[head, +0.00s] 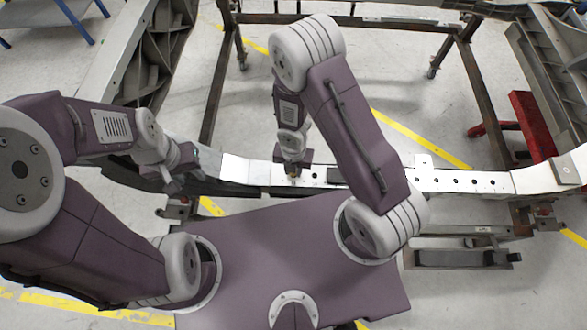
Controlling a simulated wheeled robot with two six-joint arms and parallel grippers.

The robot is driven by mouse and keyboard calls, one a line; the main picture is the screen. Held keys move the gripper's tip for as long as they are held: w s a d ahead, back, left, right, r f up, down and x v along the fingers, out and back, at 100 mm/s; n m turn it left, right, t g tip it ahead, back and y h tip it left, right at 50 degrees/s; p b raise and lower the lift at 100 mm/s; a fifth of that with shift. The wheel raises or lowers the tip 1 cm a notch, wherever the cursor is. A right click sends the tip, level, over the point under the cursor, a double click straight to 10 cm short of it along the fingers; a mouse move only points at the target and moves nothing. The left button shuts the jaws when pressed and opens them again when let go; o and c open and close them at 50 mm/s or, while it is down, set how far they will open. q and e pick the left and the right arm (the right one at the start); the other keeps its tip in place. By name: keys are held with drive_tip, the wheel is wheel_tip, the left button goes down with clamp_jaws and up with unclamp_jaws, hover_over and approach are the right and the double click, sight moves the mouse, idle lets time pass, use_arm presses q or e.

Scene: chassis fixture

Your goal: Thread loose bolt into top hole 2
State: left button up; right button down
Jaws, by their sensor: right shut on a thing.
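The pale metal beam (258,172) of the chassis runs across the middle of the head view, with a row of small dark holes in its top. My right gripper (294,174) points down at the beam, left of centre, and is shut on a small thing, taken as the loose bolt. The bolt is too small and too hidden between the fingertips to make out, and I cannot tell whether it is in a hole. My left gripper (186,180) is at the beam's left part, its fingers apart and empty.
Dark chassis frame rails (463,75) stand behind the beam. A red stand (530,123) is at the right, and a blue-legged table (40,12) is at the far left. My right arm hides part of the beam. The grey floor shows between the rails.

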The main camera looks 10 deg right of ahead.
drive_tip(key=shift+r, duration=0.3)
drive_tip(key=shift+r+p, duration=2.15)
drive_tip(key=shift+p, duration=0.2)
